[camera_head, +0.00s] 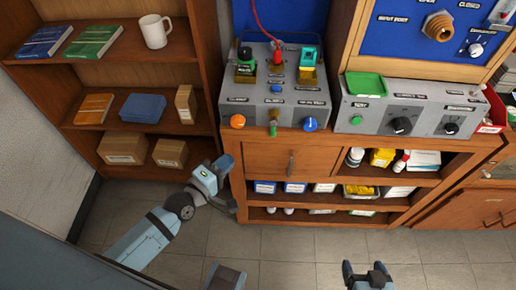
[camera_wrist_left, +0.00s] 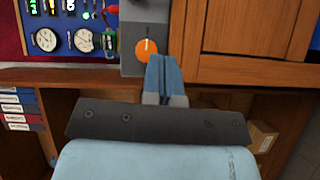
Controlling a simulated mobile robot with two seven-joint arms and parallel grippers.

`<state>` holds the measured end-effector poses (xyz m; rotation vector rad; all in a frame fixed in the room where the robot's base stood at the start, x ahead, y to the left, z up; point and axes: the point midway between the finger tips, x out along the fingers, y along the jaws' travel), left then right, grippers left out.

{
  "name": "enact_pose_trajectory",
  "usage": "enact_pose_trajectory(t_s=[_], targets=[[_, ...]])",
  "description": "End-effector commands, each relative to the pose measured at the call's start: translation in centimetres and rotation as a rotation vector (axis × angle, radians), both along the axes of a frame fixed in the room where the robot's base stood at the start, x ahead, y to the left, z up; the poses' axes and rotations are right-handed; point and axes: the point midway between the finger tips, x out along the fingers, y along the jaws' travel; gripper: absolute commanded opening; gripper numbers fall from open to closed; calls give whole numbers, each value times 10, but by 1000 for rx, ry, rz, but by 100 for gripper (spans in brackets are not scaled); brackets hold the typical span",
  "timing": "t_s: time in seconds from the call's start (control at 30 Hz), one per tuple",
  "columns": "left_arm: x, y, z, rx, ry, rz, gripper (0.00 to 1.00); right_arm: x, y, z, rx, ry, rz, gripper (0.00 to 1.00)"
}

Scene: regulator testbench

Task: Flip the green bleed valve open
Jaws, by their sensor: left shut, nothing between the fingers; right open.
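A grey regulator box (camera_head: 288,98) stands on the wooden bench. A small green handle (camera_head: 273,129) hangs below a brass fitting at its front middle, between an orange knob (camera_head: 237,121) and a blue knob (camera_head: 309,124). This looks like the bleed valve; its exact position is too small to tell. My left gripper (camera_head: 229,165) is shut and empty, below and left of the orange knob and apart from the green handle. In the left wrist view its closed fingers (camera_wrist_left: 163,78) point toward the orange knob (camera_wrist_left: 147,48). My right gripper (camera_head: 366,270) is open and empty, low over the floor.
A second grey box (camera_head: 410,110) with a green tray (camera_head: 366,84) stands to the right. A shelf unit (camera_head: 190,70) with books, boxes and a white mug (camera_head: 154,31) stands left of the bench. The tiled floor (camera_head: 300,245) before the bench is clear.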

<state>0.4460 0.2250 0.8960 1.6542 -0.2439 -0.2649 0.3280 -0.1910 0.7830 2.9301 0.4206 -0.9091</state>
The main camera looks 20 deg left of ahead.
Motion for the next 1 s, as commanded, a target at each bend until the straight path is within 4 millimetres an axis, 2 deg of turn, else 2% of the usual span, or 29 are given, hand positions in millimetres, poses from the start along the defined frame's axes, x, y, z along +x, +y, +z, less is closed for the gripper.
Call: enact_pose_trajectory(t_s=[0.03,0.17,0.47,0.57,0.77,1.0], targets=[[3,2,-2,-43,-1,5,0,1,0,-5,1,0,0,80],[7,4,2,-103,0,12,0,1,0,-5,1,0,0,80],[7,4,2,-102,1,12,0,2,0,-2,3,-5,-2,80],[13,2,3,-101,1,12,0,3,0,-1,2,-6,-3,80],[44,-8,4,-101,-1,13,0,3,-1,2,1,-11,-4,80],[94,-24,4,-100,-1,12,0,3,-1,5,-1,-15,-3,80]])
